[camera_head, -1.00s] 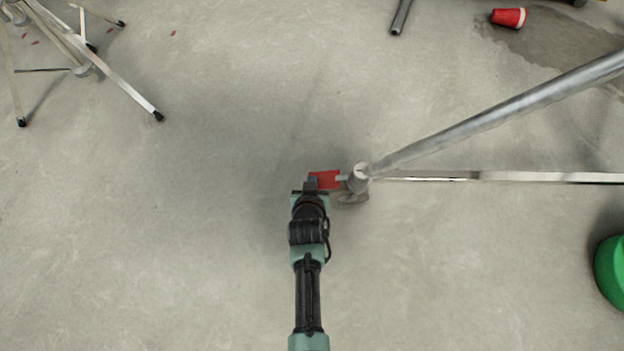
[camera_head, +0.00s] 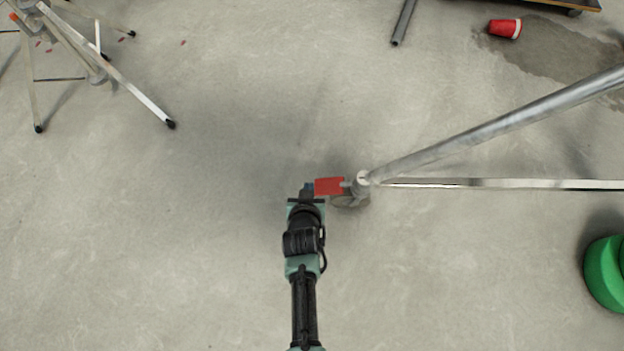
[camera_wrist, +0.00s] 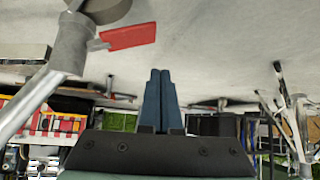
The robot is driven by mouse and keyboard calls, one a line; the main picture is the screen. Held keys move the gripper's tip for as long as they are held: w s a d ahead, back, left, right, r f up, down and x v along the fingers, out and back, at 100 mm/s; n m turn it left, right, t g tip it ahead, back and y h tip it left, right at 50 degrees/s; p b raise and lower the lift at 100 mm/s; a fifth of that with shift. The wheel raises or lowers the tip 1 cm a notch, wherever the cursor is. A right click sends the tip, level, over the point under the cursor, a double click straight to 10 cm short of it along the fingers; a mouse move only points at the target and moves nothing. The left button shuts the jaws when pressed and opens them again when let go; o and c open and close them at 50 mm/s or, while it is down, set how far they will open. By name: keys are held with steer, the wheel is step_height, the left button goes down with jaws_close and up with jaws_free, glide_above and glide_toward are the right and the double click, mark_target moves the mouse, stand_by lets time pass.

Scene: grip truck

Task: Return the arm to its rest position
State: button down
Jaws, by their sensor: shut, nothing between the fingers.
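My gripper (camera_head: 308,188) is at the end of my outstretched arm, low over the concrete floor in the head view. In the wrist view its two blue fingers (camera_wrist: 160,98) are together with nothing between them. A red brake pedal (camera_head: 329,187) on a metal stand's caster is just right of the fingertips in the head view. The red pedal also shows in the wrist view (camera_wrist: 128,37), up and left of the fingers and apart from them.
A metal stand leg (camera_head: 490,133) runs from the caster to the right. A tripod stand (camera_head: 98,75) is at upper left. A green object (camera_head: 606,274) is at lower right. A red cup (camera_head: 505,28) lies at upper right. The floor left of my arm is clear.

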steer(key=a+p+v, duration=0.1)
steer(key=p+v, duration=0.1)
steer(key=v, duration=0.4)
steer(key=shift+a+p, duration=0.2)
steer(key=shift+p, duration=0.2)
steer(key=shift+s, duration=0.1)
steer(key=w+d+r+t+p, duration=0.1)
steer(key=w+r+t, duration=0.35)
steer(key=r, duration=1.15)
steer(key=w+r+t+p, duration=0.2)
steer(key=w+r, duration=0.6)
steer(key=r, duration=0.7)
steer(key=w+d+r+t+p, duration=0.1)
steer(key=w+r+t, duration=0.35)
steer(key=r, duration=1.15)
steer(key=s+r+t+p, duration=0.2)
steer(key=s+r+t, duration=0.15)
steer(key=r, duration=2.15)
steer(key=s+d+r+t+p, duration=0.15)
steer(key=s+r+t, duration=0.25)
steer(key=s+r, duration=0.95)
step_height(320, 180, up, 40)
steer(key=p, duration=3.8)
steer(key=shift+w+a, duration=0.15)
steer(key=shift+w, duration=0.25)
